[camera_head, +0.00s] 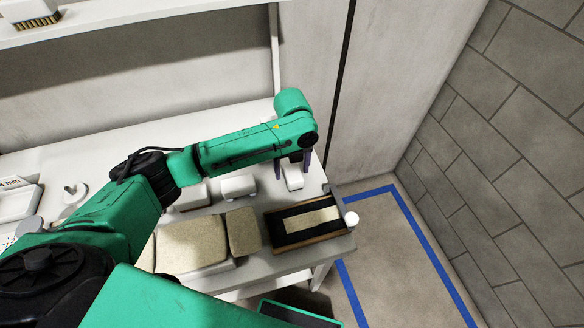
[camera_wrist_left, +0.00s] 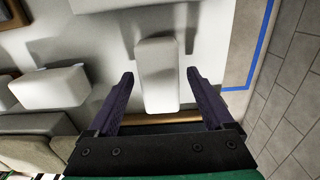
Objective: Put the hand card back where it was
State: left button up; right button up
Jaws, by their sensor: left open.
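A flat wooden board (camera_head: 283,240) with a black face and a pale strip lies at the table's front right corner. It may be the hand card, but I cannot tell for certain. My left gripper (camera_head: 292,168) is above the table's right end, behind this board. It is open, with its dark fingers apart. A white block (camera_head: 293,181) is below the fingers; in the left wrist view the white block (camera_wrist_left: 158,88) shows between them, with a gap on each side. My right gripper is not in view.
More white blocks (camera_head: 238,186) stand left of the gripper. Beige pads (camera_head: 190,244) lie along the front edge. A white knob (camera_head: 351,218) is at the board's right. A brush (camera_head: 36,22) sits on the upper shelf. Blue tape (camera_head: 432,248) marks clear floor at right.

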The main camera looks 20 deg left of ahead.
aim_at(292, 169)
pick_arm(q)
notch_tip(292, 169, up, 12)
jog(key=b, duration=0.2)
jog(key=shift+r, duration=0.1)
